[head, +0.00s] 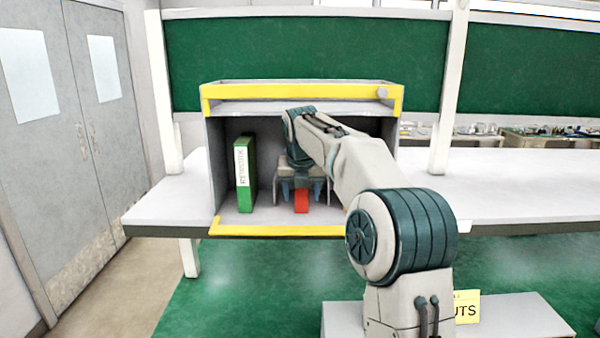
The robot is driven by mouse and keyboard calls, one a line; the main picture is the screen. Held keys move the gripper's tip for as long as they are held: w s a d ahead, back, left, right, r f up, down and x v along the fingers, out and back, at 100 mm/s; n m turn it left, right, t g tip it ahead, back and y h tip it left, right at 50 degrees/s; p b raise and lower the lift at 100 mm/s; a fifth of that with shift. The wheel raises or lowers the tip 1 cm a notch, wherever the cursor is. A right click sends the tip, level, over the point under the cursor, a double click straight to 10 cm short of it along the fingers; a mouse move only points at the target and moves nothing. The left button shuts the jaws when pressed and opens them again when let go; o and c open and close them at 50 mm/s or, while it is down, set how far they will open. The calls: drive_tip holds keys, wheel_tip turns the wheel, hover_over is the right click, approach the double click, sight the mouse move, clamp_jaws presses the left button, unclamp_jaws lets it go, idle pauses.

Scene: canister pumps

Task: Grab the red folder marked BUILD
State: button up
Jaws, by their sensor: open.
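A red object (302,202), which looks like the lower part of the red folder, stands on the floor of the grey cabinet (228,216). Its upper part is hidden behind my gripper, and no BUILD label can be read. My gripper (301,190) is inside the cabinet with its jaws open. One finger shows on each side of the red object in this view. I cannot tell whether they touch it or how deep they reach around it.
A green folder (245,172) with a white label stands upright to the left in the cabinet. My arm hides the cabinet's right part. Yellow strips (280,230) edge the opening. The white bench (525,190) is clear nearby on the right.

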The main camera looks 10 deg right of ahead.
drive_tip(key=shift+c, duration=0.4)
drive_tip(key=c, duration=1)
drive_tip(key=shift+c, duration=0.6)
drive_tip(key=shift+r, duration=0.1)
